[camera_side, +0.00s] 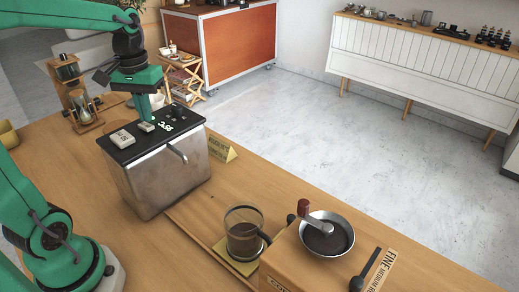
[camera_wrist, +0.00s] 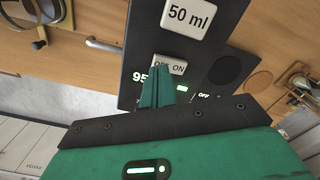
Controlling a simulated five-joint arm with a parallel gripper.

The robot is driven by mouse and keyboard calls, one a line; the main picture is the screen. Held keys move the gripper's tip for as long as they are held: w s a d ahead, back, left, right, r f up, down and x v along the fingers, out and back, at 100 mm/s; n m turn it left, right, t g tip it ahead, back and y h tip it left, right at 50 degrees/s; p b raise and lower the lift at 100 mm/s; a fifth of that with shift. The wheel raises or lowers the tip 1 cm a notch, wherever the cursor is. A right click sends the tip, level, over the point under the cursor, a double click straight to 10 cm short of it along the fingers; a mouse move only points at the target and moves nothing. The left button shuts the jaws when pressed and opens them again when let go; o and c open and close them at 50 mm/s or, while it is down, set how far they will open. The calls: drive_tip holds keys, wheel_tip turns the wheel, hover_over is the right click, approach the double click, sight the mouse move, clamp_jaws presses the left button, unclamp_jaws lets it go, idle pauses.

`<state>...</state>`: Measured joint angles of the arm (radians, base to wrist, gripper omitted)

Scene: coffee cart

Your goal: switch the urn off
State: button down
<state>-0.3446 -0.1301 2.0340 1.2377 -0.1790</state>
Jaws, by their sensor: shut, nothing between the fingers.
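The urn (camera_side: 160,178) is a metal box with a black top panel and a tap on its front, standing on the wooden counter. On its panel is a pale rocker switch (camera_wrist: 170,64) marked OFF and ON, also in the side view (camera_side: 146,127). My gripper (camera_wrist: 156,88) is shut and empty, pointing down at the panel. Its fingertips are right by the switch's lower edge in the wrist view; I cannot tell whether they touch. Which way the rocker is tilted is unclear. A green display partly shows 95 behind the fingers, and a small green light (camera_wrist: 182,88) glows.
A pale 50 ml button (camera_wrist: 188,18) sits on the same panel. A yellow sign (camera_side: 222,150) stands beside the urn. A glass jug (camera_side: 243,234) and a grinder with a metal bowl (camera_side: 328,236) stand to the right. A wooden dripper stand (camera_side: 80,95) is behind left.

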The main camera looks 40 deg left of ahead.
sight(149, 127)
drive_tip(key=shift+f, duration=1)
idle(1.0)
drive_tip(key=shift+r, duration=0.1)
drive_tip(key=shift+r, duration=3.45)
drive_tip(key=shift+d, duration=0.15)
drive_tip(key=s+d+f+m+t, duration=0.4)
drive_tip(key=s+d+m+t, duration=0.1)
drive_tip(key=d, duration=0.5)
drive_tip(key=shift+s+d+f+m+t, duration=0.25)
drive_tip(key=shift+s+f+m, duration=0.2)
drive_tip(key=shift+s, duration=0.7)
